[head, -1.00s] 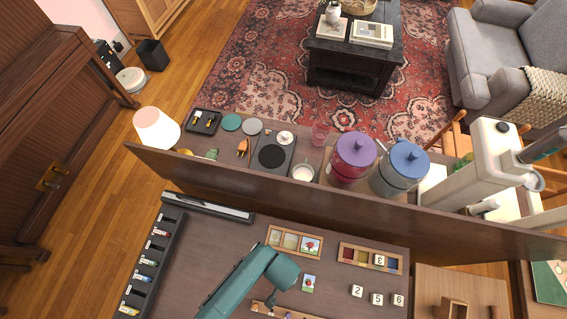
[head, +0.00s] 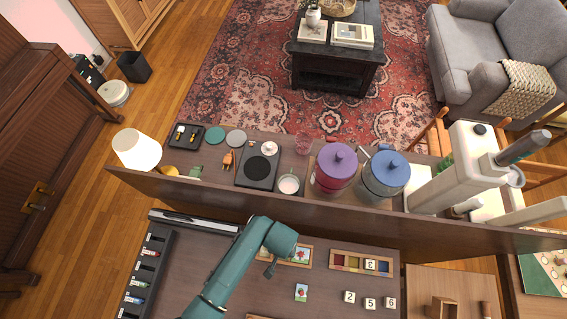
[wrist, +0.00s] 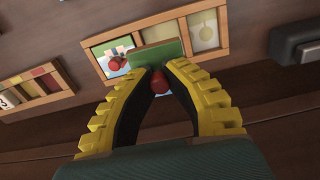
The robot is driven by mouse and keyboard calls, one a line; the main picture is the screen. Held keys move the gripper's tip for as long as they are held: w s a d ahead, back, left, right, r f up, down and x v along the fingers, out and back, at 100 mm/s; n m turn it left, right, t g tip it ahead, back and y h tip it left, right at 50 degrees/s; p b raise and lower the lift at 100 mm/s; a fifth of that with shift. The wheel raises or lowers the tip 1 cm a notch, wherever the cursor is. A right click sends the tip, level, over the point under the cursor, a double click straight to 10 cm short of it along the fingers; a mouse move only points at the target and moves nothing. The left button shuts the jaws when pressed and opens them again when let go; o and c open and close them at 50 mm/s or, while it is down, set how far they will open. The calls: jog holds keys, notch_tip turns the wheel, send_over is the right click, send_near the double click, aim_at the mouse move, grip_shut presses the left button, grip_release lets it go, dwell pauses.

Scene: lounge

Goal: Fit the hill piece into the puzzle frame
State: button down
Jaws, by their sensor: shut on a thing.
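My gripper (wrist: 158,85) has yellow ribbed fingers and is shut on a red knob (wrist: 159,80) on a green piece, which I take to be the hill piece (wrist: 152,55). The piece is tilted and overlaps the middle of the wooden puzzle frame (wrist: 224,9) in the wrist view. I cannot tell whether it touches the frame. The frame's left compartment holds a picture tile with a red knob (wrist: 115,63). Its right compartment shows a pale round drawing (wrist: 204,32). In the head view my arm covers much of the frame (head: 311,256).
A strawberry tile (head: 301,292) and numbered blocks (head: 370,303) lie nearer on the table. A coloured tray (head: 390,267) lies right of the frame. A raised ledge (head: 230,203) runs behind it. A rack of small tubes (head: 150,270) stands at left.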

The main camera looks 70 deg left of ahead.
jog(key=shift+s+a, duration=0.1)
jog(key=shift+a, duration=0.25)
jog(key=shift+s+d, duration=0.15)
jog(key=shift+f+b, duration=2.95)
jog(key=shift+b, duration=0.65)
jog(key=shift+f+p, duration=0.2)
jog(key=shift+p, duration=0.35)
jog(key=shift+f+b, duration=0.45)
jog(key=shift+f, duration=0.3)
jog(key=c, duration=1.1)
grip_release()
jog(key=shift+r, duration=0.15)
